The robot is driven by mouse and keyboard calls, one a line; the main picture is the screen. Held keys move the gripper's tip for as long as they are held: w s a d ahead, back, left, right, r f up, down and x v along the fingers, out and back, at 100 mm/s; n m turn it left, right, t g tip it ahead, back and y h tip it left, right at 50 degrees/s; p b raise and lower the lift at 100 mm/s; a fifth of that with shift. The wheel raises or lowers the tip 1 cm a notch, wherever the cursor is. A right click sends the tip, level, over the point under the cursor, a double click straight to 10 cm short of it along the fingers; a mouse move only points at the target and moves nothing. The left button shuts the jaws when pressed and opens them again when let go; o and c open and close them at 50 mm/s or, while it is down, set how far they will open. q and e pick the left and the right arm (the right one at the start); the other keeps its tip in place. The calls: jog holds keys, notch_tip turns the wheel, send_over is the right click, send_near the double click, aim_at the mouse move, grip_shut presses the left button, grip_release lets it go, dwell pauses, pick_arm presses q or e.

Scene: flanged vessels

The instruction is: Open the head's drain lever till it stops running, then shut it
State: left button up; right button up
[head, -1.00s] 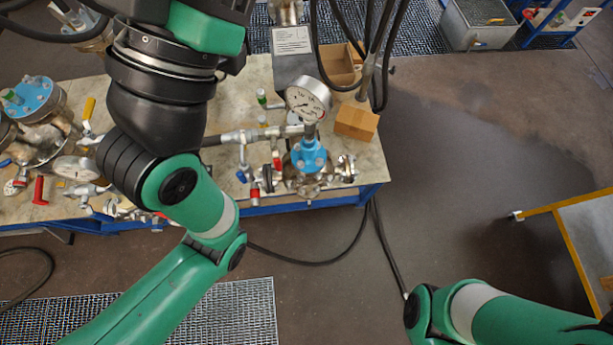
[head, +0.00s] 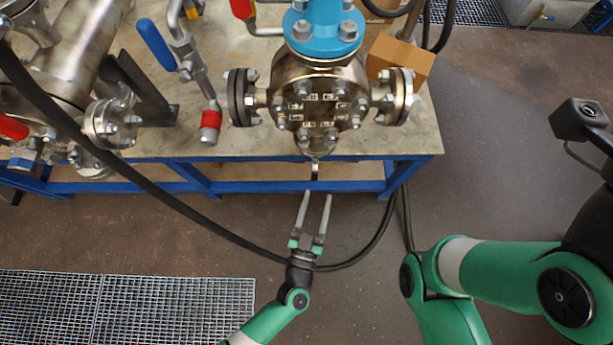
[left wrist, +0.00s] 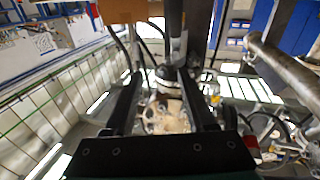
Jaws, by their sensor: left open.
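The steel flanged head (head: 320,100) with a bright blue flange on top (head: 322,28) stands at the bench's front edge. A small dark lever-like part (head: 315,171) hangs from the short spout under it; I take it for the drain lever. My left gripper (head: 316,194) is open, its two pale fingers pointing up at this part from just in front of the bench. The fingers look empty and their contact with the part cannot be told. In the left wrist view the dark fingers (left wrist: 163,85) flank blurred metal fittings (left wrist: 166,112). No running liquid is discernible.
A blue-handled valve (head: 157,45) and a red-ended pipe fitting (head: 210,125) stand left of the head. A cardboard box (head: 400,60) sits behind right. A black hose (head: 375,235) loops behind my left wrist.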

pick_arm(q)
jog(key=y, duration=0.1)
send_near(314, 178)
jog(key=w+b, duration=0.2)
jog(key=w, duration=0.1)
jog(key=w+b, duration=0.2)
jog(key=w, duration=0.1)
jog(key=w+d+b, duration=0.1)
jog(key=w+b, duration=0.1)
jog(key=w, duration=0.2)
jog(key=shift+w+r, duration=0.1)
jog(key=shift+r, duration=0.2)
jog(key=shift+w+d+r, duration=0.1)
jog(key=shift+w+r, duration=0.1)
jog(key=shift+w, duration=0.2)
pick_arm(e)
notch_tip(314, 178, down, 8)
jog(key=shift+w+a, duration=0.15)
jog(key=shift+w, duration=0.05)
pick_arm(q)
grip_shut()
